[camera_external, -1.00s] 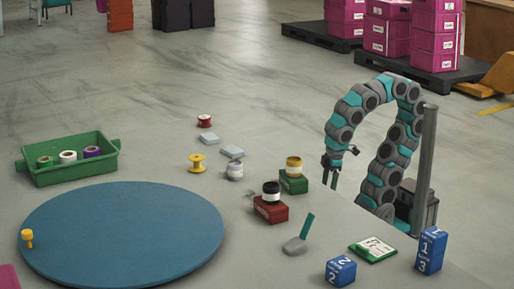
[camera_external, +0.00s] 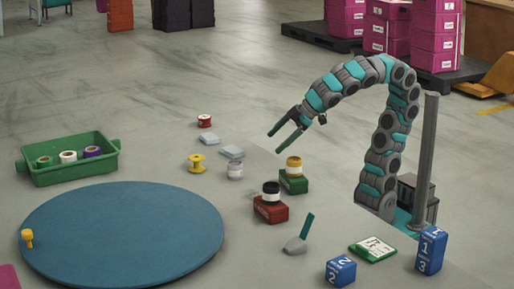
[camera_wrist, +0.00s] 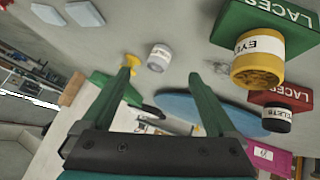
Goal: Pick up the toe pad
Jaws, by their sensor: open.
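Two flat pale grey-blue pads lie on the grey surface in the external view, one farther back (camera_external: 209,139) and one nearer (camera_external: 232,152). I cannot tell which one is the toe pad. They also show at the upper left of the wrist view, as one pad (camera_wrist: 48,13) and another (camera_wrist: 85,13). My gripper (camera_external: 274,142) is open and empty, raised to the right of the pads and tilted down toward the left. Its two green fingers (camera_wrist: 159,73) stand apart in the wrist view with nothing held between them.
Jars stand on a green box (camera_external: 293,184) and a red box (camera_external: 270,211). A green bin (camera_external: 70,173) and a blue round mat (camera_external: 125,235) lie left.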

